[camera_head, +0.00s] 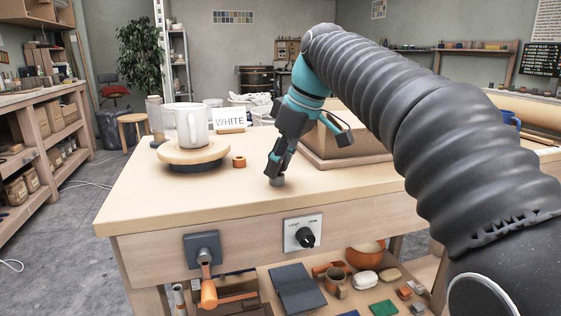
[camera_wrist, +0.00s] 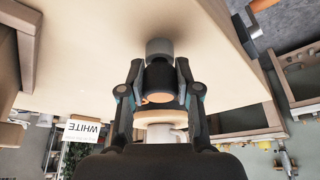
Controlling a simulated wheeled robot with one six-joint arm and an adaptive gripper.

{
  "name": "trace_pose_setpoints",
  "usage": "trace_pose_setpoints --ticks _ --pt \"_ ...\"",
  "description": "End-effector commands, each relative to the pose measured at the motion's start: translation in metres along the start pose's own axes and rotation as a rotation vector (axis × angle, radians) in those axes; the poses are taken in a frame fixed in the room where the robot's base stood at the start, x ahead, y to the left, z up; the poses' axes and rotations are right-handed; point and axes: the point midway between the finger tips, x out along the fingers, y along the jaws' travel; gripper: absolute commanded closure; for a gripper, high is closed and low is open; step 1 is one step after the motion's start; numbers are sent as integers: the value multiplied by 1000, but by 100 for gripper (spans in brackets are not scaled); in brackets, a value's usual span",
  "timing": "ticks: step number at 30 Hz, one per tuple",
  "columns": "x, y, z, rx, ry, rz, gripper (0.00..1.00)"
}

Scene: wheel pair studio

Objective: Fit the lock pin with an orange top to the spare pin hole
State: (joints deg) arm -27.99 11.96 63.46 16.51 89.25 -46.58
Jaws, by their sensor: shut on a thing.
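My gripper (camera_head: 277,172) points down at the front part of the bench top. It is shut on a pin-like piece with a grey cylindrical end (camera_head: 277,181), at or just above the wood; I cannot tell if they touch. In the wrist view my gripper (camera_wrist: 165,72) has its fingers on both sides of a dark part, with the grey end (camera_wrist: 160,47) beyond the tips. A tan-orange disc (camera_wrist: 160,98) shows between the fingers, possibly the pin's top. The pin hole is not visible; the gripper and grey end may hide it.
A white mug (camera_head: 192,125) stands on a round turntable (camera_head: 193,154) at the left. A small orange piece (camera_head: 239,161) lies between it and my gripper. A WHITE card (camera_head: 229,118) stands behind. A box-like block (camera_head: 345,142) is to the right. The front left bench top is clear.

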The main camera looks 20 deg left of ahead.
Motion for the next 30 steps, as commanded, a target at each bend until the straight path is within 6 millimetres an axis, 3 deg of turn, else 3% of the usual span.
trace_pose_setpoints --ticks 30 --pt "-10 0 -4 1 -3 -3 100"
